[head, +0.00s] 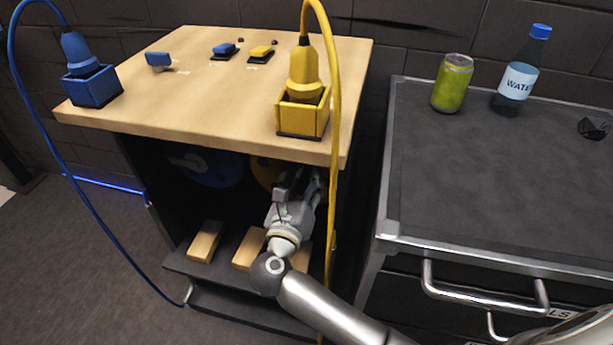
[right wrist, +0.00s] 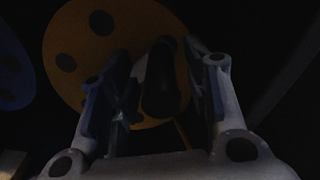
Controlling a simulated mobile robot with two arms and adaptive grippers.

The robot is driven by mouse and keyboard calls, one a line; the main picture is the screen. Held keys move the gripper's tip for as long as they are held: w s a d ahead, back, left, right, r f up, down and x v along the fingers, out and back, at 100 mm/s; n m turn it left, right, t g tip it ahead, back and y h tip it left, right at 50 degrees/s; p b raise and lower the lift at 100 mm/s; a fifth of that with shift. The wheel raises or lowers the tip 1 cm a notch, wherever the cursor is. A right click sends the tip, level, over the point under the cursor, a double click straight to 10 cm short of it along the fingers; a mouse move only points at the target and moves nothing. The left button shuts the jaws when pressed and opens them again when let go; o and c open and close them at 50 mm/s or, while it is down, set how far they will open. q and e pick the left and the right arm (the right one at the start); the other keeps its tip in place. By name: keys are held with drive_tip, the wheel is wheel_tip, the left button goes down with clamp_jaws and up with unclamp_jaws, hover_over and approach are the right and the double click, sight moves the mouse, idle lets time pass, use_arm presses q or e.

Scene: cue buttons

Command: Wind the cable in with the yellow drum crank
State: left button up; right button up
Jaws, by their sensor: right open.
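The yellow drum (head: 263,172) is inside the dark cabinet under the wooden top, partly hidden by my right arm. In the right wrist view it is a yellow disc with dark holes (right wrist: 135,25). A dark crank handle (right wrist: 160,85) stands out in front of it, between the fingers of my right gripper (right wrist: 164,72). My right gripper also shows in the head view (head: 302,182), open, and contact with the handle cannot be told. The yellow cable (head: 334,105) arcs from the yellow plug (head: 304,68) in its yellow box (head: 302,120) down past the cabinet's right side. My left gripper is out of view.
A blue drum (head: 210,168) is left of the yellow one. A blue plug (head: 78,50) with a blue cable is at the top's left. Blue (head: 224,49) and yellow (head: 262,51) buttons sit behind. Wooden blocks (head: 205,241) lie on the lower shelf. A dark cart (head: 480,170) stands right.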

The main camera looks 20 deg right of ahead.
drive_tip(key=shift+x, duration=0.8)
clamp_jaws()
